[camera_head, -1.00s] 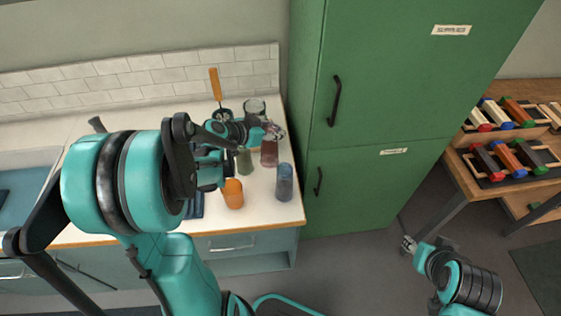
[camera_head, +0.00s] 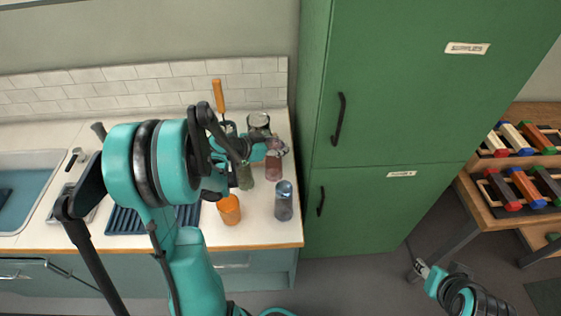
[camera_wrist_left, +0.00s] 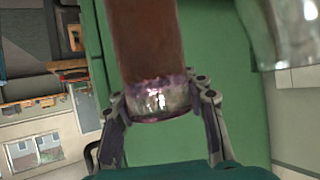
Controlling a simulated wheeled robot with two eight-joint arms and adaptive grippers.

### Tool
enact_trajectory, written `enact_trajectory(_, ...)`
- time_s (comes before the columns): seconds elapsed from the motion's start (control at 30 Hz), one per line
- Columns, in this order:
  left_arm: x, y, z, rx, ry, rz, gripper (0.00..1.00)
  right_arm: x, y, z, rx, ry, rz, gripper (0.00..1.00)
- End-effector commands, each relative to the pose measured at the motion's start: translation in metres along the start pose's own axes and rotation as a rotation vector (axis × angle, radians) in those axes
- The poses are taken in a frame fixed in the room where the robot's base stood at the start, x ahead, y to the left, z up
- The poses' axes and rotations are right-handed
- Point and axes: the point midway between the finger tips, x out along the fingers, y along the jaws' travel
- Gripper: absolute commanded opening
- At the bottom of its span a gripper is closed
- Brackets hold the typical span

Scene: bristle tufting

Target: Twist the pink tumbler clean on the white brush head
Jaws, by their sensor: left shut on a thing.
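The pink tumbler (camera_head: 273,169) is at the right end of the counter, in front of the clear glass. My left gripper (camera_head: 277,148) is shut on it near its upper end. In the left wrist view, the tumbler (camera_wrist_left: 150,40) looks brownish-pink, and its glassy end sits between the two fingers (camera_wrist_left: 160,95). I cannot tell whether it touches the counter. I cannot pick out the white brush head; my left arm covers part of the counter. My right gripper (camera_head: 417,270) is low at the right, away from the counter, too small to read.
A blue glass (camera_head: 284,204) and an orange cup (camera_head: 229,211) stand near the counter's front edge. A clear glass (camera_head: 258,121), a green glass (camera_head: 244,176) and an orange-handled tool (camera_head: 218,96) are close by. A green cabinet (camera_head: 390,130) stands right of the counter.

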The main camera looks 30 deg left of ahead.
Motion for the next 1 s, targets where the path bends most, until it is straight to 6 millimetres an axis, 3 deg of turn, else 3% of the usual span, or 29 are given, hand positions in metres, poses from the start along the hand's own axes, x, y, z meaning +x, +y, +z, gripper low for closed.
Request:
enact_trajectory(0.3,0.022,0.000,0.040,0.000,0.001,0.000,0.00,0.018,0.000,0.013,0.000,0.000,0.000,0.40)
enact_trajectory(0.67,0.023,0.000,0.043,0.000,0.000,0.000,0.00,0.020,0.000,0.014,0.000,0.000,0.000,0.40)
enact_trajectory(0.7,0.023,0.000,0.042,0.000,0.000,0.000,0.44,0.019,0.000,0.013,0.000,0.000,0.000,0.40)
enact_trajectory(0.77,0.023,0.000,0.042,0.000,0.000,0.000,0.60,0.018,0.000,0.013,0.000,0.000,0.000,0.40)
enact_trajectory(1.0,0.023,0.000,0.041,0.000,0.000,0.000,0.63,0.018,0.000,0.013,0.000,0.000,0.000,0.40)
